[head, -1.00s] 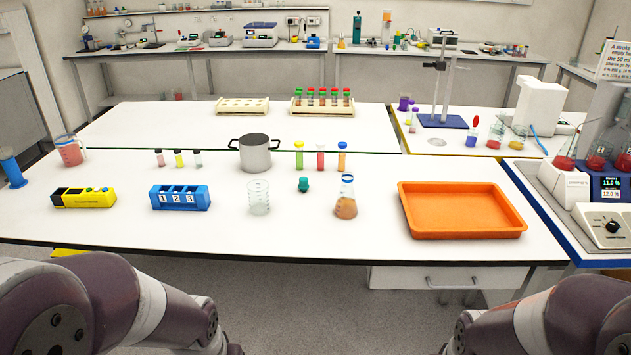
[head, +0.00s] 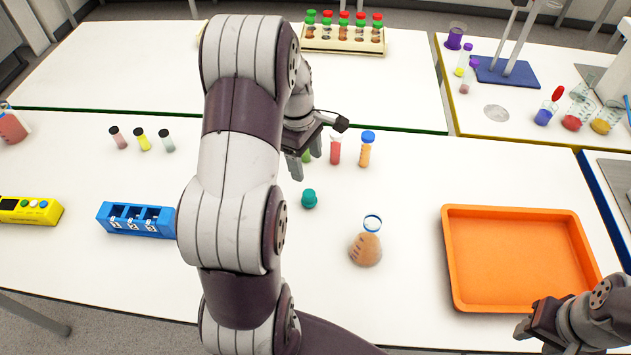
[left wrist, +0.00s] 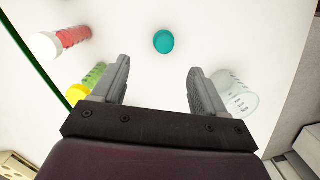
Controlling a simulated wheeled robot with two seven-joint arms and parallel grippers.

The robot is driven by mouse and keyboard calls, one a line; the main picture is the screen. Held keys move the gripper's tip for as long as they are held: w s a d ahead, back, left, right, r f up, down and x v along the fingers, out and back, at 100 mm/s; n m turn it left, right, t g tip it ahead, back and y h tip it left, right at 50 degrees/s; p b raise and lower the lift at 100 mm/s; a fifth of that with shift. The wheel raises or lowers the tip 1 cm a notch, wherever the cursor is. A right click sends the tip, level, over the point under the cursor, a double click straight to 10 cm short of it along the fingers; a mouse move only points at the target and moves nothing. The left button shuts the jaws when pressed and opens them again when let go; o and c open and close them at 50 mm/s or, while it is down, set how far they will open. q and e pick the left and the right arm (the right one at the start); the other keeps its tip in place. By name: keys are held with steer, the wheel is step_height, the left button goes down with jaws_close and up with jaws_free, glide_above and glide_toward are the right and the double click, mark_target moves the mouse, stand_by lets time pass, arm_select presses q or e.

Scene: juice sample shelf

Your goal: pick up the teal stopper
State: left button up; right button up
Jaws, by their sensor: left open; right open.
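The teal stopper (head: 309,199) stands on the white table, left of and behind the flask of orange-brown liquid. In the left wrist view the stopper (left wrist: 163,41) lies beyond the fingertips, roughly centred between them. My left gripper (head: 305,160) is open and empty, above the table and behind the stopper; the left wrist view shows its two fingers (left wrist: 158,75) spread apart. My right gripper (head: 527,322) is at the lower right by the orange tray's front corner, with its jaws only partly visible.
Red-liquid (head: 336,150) and orange-liquid (head: 367,150) vials stand right of my left gripper. A yellow-green vial (left wrist: 88,83) and clear beaker (left wrist: 236,92) flank its fingers. The flask (head: 366,246) and orange tray (head: 520,255) stand to the right. A blue numbered rack (head: 137,219) is at left.

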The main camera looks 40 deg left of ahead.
arm_select(q)
glide_above(309, 193)
step_height(309, 193, down, 5)
steer(key=shift+a+r+p, duration=0.1)
steer(key=shift+p, duration=0.25)
step_height(309, 193, down, 6)
steer(key=shift+f+p, duration=0.25)
steer(key=shift+p, duration=0.65)
steer(key=shift+f, duration=0.2)
steer(key=c, duration=1.1)
steer(key=shift+c, duration=0.2)
arm_select(e)
steer(key=r, duration=0.3)
steer(key=shift+s+d, duration=0.2)
steer(key=shift+s, duration=0.15)
arm_select(q)
steer(key=shift+r, duration=0.1)
arm_select(e)
steer(key=shift+f, duration=0.1)
